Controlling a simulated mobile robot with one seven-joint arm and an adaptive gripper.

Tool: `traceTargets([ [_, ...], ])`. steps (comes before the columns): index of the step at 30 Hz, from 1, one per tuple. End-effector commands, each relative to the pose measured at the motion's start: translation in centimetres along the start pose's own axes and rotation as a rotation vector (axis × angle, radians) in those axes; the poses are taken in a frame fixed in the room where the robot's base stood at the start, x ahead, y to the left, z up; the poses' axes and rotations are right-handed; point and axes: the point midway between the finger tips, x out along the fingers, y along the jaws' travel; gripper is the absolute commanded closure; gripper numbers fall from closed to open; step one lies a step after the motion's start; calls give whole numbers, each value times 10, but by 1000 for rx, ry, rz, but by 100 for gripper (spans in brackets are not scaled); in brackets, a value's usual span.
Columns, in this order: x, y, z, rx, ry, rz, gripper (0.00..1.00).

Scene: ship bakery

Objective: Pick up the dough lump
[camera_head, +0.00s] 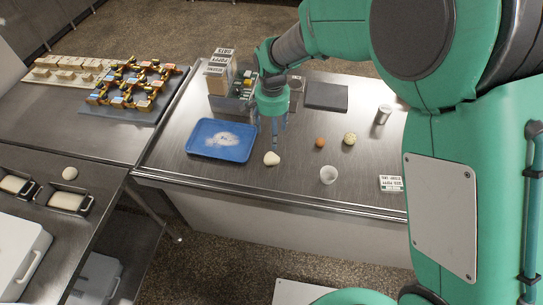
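A pale dough lump (271,158) lies on the steel table, just right of a blue tray (190,150) with white flour on it. My gripper (275,140) points down just above and slightly behind the lump in the picture. Its fingers are thin and small in this view, so whether they are open or shut is unclear. I cannot tell whether they touch the lump. Another pale lump (70,173) sits on the left counter by the loaf tins.
A brown ball (320,142), a speckled ball (349,138), a white cup (328,175) and a label card (391,184) stand to the right. A metal cup (383,114) and dark slab (326,96) are behind. Boxes (217,78) stand behind the tray.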

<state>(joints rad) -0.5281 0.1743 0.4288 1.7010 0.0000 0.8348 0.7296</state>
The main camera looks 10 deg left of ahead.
Motion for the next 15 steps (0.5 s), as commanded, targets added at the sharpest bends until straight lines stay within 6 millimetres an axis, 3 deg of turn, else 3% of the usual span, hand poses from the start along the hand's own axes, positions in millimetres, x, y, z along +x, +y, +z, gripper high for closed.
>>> traceTargets([
  [15,7,-2,1,1,-3,3,34],
])
